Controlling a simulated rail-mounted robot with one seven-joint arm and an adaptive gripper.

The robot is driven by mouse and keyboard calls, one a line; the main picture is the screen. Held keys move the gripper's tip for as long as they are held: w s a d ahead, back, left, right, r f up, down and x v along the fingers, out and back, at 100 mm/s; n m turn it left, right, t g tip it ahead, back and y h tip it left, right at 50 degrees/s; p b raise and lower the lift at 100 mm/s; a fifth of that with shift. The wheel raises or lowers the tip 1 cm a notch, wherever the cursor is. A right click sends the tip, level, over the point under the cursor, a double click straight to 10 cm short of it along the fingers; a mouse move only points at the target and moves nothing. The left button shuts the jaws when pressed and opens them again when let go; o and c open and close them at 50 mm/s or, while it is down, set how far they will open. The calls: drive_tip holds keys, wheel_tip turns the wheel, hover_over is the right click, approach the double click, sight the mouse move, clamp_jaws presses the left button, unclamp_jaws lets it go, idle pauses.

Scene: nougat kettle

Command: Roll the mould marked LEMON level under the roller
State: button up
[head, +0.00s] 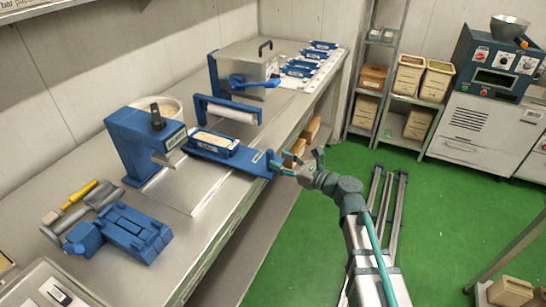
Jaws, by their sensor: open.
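A blue mould (212,143) filled with a pale mass lies on a long blue slide (250,161) on the steel bench. The slide's right end reaches the bench edge. The mould has a small label on its front, too small to read. The white roller (230,111) in its blue frame stands just behind the mould. My gripper (302,160) is open at the slide's right end, close to it or touching; I cannot tell which. Several more blue moulds (299,72) lie in a row at the bench's far end, their labels unreadable.
A blue upright machine (137,147) stands left of the mould, with a tub (165,108) behind it. A steel box with a blue lever (240,83) stands beyond the roller. A blue clamp-like block (128,233) and tools lie at front left.

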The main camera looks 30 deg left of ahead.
drive_tip(key=s+d, duration=0.1)
drive_tip(key=d, duration=0.6)
drive_tip(key=shift+d, duration=0.1)
drive_tip(key=s+d+f+n+g+h, duration=0.1)
drive_tip(key=s+d+f+n+h, duration=0.4)
drive_tip(key=f, duration=0.6)
drive_tip(key=s+d+f+n+g+h, duration=0.25)
drive_tip(key=d+f+n, duration=0.4)
drive_tip(key=f, duration=0.55)
drive_tip(key=s+d+f+n+h, duration=0.3)
drive_tip(key=d+f+n+h, duration=0.3)
drive_tip(key=f, duration=0.5)
drive_tip(key=s+d+f+n+g+h, duration=0.1)
drive_tip(key=s+d+f+g+h, duration=0.1)
drive_tip(key=s+d+f, duration=0.6)
drive_tip(key=s+d+f+n+g+h, duration=0.1)
drive_tip(key=s+d+f+g, duration=0.3)
drive_tip(key=s+d+f, duration=0.5)
drive_tip(key=s+d+h, duration=0.1)
drive_tip(key=s+d, duration=0.5)
drive_tip(key=s, duration=0.2)
drive_tip(key=shift+s, duration=0.25)
